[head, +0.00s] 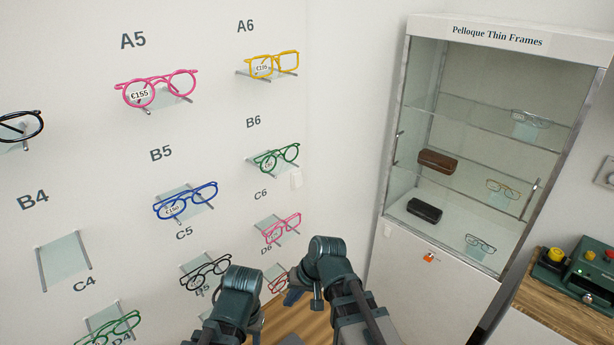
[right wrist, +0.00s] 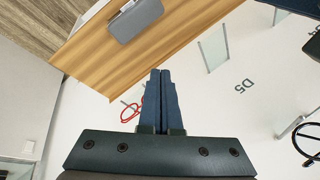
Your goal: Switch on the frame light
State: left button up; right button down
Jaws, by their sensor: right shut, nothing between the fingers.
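I cannot tell which one works the frame light, or whether a light is on.
Glasses on glass shelves project from the wall; red glasses (right wrist: 131,110) show beside my right fingers. A wooden surface with a grey case (right wrist: 136,20) appears in the right wrist view. A wooden counter (head: 565,308) with a green device (head: 575,272) stands at right.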

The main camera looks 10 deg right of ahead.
pick_arm(q)
notch_tip(320, 180, up, 9)
jog(key=p, duration=0.7)
jog(key=shift+r, duration=0.15)
pick_arm(e)
jog(key=w+d+r+m+t+y, duration=0.1)
jog(key=w+d+r+m+t, duration=0.3)
jog(key=w+d+r, duration=0.3)
jog(key=w+d+r+m+t+y, duration=0.2)
jog(key=w+d+r+m+t, duration=0.3)
jog(key=r, duration=0.8)
jog(key=w+d+m, duration=0.1)
jog(key=w+d, duration=0.2)
jog(key=d, duration=0.1)
jog(key=shift+d+r, duration=0.25)
jog(key=shift+r, duration=0.05)
jog(key=shift+w+a+f, duration=0.1)
jog(key=b, duration=0.4)
send_near(298, 180)
jog(key=w+a+f, duration=0.2)
jog(key=w+f, duration=0.2)
jog(key=f, duration=0.2)
pick_arm(q)
jog(key=shift+f, duration=2.3)
pick_arm(e)
jog(key=shift+w+a+r, duration=0.2)
jog(key=shift+w+a, duration=0.15)
jog(key=shift+w, duration=0.05)
